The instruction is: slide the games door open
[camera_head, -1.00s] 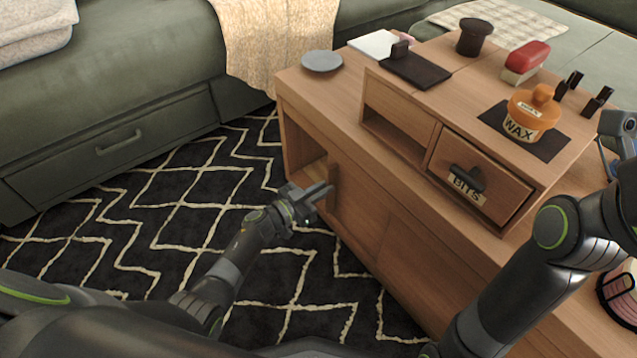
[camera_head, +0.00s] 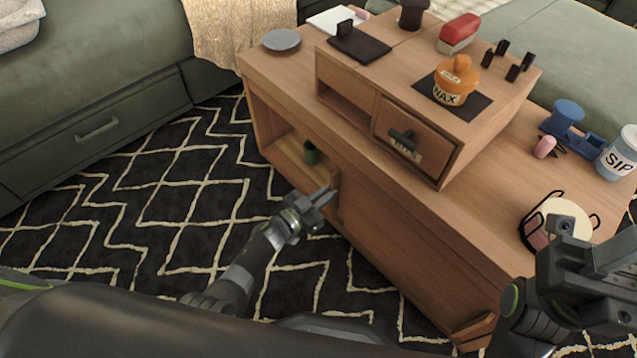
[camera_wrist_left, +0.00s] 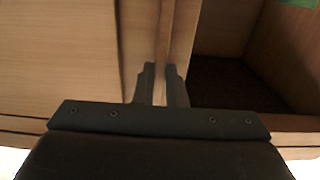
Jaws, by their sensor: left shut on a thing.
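The games door (camera_head: 385,235) is a plain wooden sliding panel on the front of the low cabinet. An upright wooden grip strip stands at its left edge; in the left wrist view the strip (camera_wrist_left: 165,45) is between my fingers. My left gripper (camera_head: 328,194) is shut on this strip. Left of the door, the compartment (camera_head: 285,165) is open, with a dark green item (camera_head: 311,152) inside. The wrist view shows the dark compartment (camera_wrist_left: 225,80) right of the strip. My right gripper (camera_head: 585,275) is at the lower right, its jaw opening unclear.
The cabinet top (camera_head: 500,190) holds a small drawer unit with an orange wax jar (camera_head: 455,82), and a blue spool (camera_head: 563,117), white tin (camera_head: 618,152) and round wire-handled holder (camera_head: 560,220). Patterned rug (camera_head: 130,220) lies clear at left, before the green sofa (camera_head: 90,100).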

